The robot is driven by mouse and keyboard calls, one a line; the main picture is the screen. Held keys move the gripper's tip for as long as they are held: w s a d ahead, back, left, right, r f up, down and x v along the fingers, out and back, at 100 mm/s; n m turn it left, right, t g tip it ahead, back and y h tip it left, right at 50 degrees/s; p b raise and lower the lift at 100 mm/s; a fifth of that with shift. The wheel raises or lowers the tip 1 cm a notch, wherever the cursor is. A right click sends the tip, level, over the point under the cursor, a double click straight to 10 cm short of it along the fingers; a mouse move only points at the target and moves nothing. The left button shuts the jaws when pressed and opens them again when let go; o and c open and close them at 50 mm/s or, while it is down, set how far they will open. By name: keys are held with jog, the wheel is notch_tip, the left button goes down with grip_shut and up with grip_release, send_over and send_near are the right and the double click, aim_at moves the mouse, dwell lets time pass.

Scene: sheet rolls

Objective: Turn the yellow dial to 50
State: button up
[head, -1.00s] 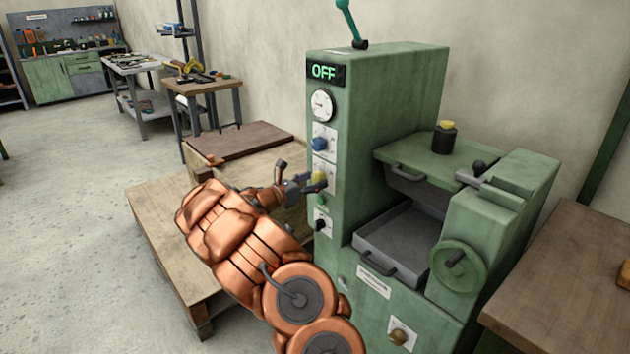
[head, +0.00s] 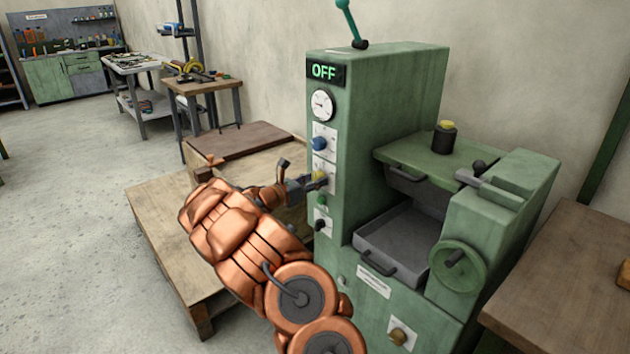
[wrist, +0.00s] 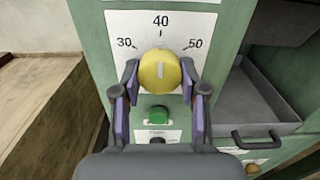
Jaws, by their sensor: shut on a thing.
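The yellow dial (wrist: 160,70) sits on a white scale plate (wrist: 200,25) marked 30, 40 and 50. Its pale pointer line stands nearly upright, towards 40. My gripper (wrist: 160,77) has one finger on each side of the dial and is shut on it. In the head view my gripper (head: 314,183) reaches the front of the green machine (head: 385,110) from the left. There the dial (head: 319,175) shows only in part behind the fingers.
A blue knob (head: 319,143) and a round gauge (head: 322,105) are above the dial. A green button (wrist: 158,114) and a black knob (head: 320,225) are below it. The display (head: 325,72) reads OFF.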

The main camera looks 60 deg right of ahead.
jog(key=shift+f+m+b, duration=0.1)
jog(key=shift+m+b, duration=0.2)
jog(key=shift+b, duration=0.25)
jog(key=m+b, duration=0.4)
jog(key=b, duration=0.1)
jog(key=shift+f+m+b, duration=0.15)
jog(key=shift+m+b, duration=0.15)
jog(key=shift+m, duration=0.1)
jog(key=m+b, duration=0.4)
jog(key=shift+w+b, duration=0.1)
jog(key=shift+b, duration=0.25)
jog(key=shift+r+m+b, duration=0.25)
jog(key=shift+m+b, duration=0.85)
jog(key=shift+m, duration=0.1)
jog(key=o, duration=1.1)
jog(key=shift+o, duration=0.2)
jog(key=shift+a, duration=0.1)
jog(key=v, duration=1.1)
jog(key=shift+a, duration=0.4)
